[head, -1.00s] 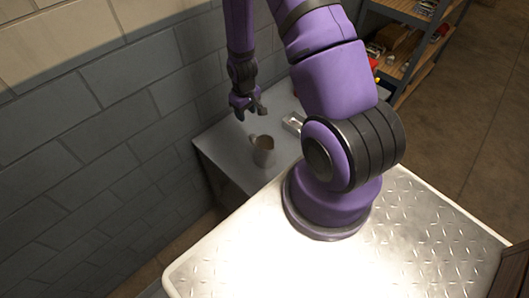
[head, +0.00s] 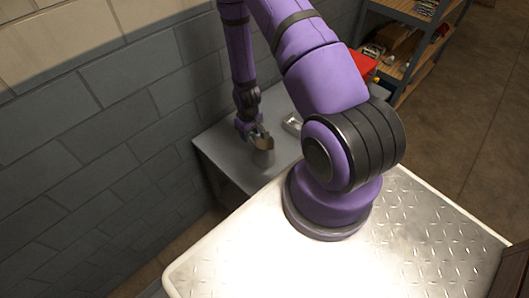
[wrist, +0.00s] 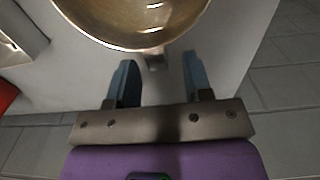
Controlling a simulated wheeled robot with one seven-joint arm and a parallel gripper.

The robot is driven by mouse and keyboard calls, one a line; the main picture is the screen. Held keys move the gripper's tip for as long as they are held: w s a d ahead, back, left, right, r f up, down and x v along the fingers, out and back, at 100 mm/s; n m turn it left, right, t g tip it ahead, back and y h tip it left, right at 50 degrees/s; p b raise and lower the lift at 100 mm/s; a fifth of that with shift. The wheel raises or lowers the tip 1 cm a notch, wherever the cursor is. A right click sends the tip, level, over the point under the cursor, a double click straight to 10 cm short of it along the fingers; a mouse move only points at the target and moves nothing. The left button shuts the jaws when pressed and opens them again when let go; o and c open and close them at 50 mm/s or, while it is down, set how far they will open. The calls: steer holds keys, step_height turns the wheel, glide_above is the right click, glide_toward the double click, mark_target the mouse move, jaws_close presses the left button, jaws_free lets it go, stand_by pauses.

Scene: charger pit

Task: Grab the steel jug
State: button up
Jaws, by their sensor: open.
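The steel jug (head: 263,158) stands upright on a grey table against the block wall. In the wrist view its round open rim and shiny inside (wrist: 140,22) fill the top middle, and a short handle (wrist: 156,61) points toward my gripper. My gripper (head: 257,139) is at the jug in the head view and covers part of it. In the wrist view my gripper (wrist: 160,75) is open, with one finger on each side of the handle's end. I cannot tell whether the fingers touch the jug.
The grey table (head: 222,150) carries a small metal tray-like item (head: 293,122) right of the jug. A red object (head: 363,64) shows behind my arm. Shelves with goods (head: 398,50) stand at the back right. The block wall (head: 130,110) is close on the left.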

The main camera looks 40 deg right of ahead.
steer(key=shift+f, duration=1.7)
steer(key=shift+c, duration=0.4)
jaws_close()
steer(key=shift+r, duration=0.1)
